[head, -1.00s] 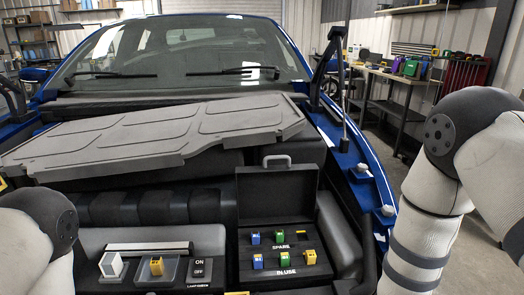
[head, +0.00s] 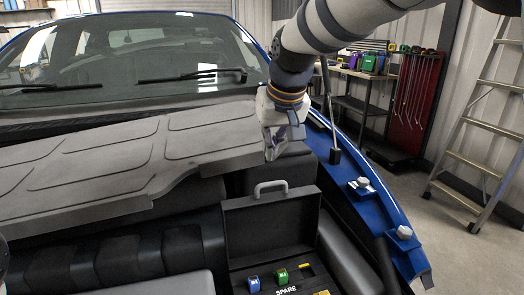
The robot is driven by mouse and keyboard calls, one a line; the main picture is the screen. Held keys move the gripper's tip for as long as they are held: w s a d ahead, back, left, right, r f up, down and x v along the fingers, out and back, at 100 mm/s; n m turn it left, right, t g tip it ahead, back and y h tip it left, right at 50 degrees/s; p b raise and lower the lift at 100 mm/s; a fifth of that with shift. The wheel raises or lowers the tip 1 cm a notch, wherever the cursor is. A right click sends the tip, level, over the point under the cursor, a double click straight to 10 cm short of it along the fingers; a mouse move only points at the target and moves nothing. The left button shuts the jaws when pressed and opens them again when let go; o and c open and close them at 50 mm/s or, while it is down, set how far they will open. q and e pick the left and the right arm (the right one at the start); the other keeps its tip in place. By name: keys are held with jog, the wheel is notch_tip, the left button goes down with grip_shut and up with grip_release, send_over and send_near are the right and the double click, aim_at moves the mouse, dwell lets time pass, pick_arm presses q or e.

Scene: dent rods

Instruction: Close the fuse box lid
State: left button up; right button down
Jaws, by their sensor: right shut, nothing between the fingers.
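The fuse box (head: 284,278) sits in the engine bay at the bottom centre of the head view, cut off by the lower edge. Its dark lid (head: 271,228) stands open, about upright, with a grey handle (head: 270,188) on its top edge. A blue fuse (head: 253,284) and a green fuse (head: 281,277) show in the spare row. My right gripper (head: 271,150) hangs above and behind the lid, near the handle but apart from it. It is shut and empty. My left gripper is not in view.
A large grey cover panel (head: 120,165) lies across the bay to the left of the lid. A prop rod (head: 331,110) and the blue fender (head: 375,205) with bolts stand to the right. A stepladder (head: 478,150) and a workbench (head: 350,85) are beyond.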

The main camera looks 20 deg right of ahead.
jog(key=x, duration=0.8)
jog(key=shift+b, duration=0.4)
jog(key=shift+f, duration=0.15)
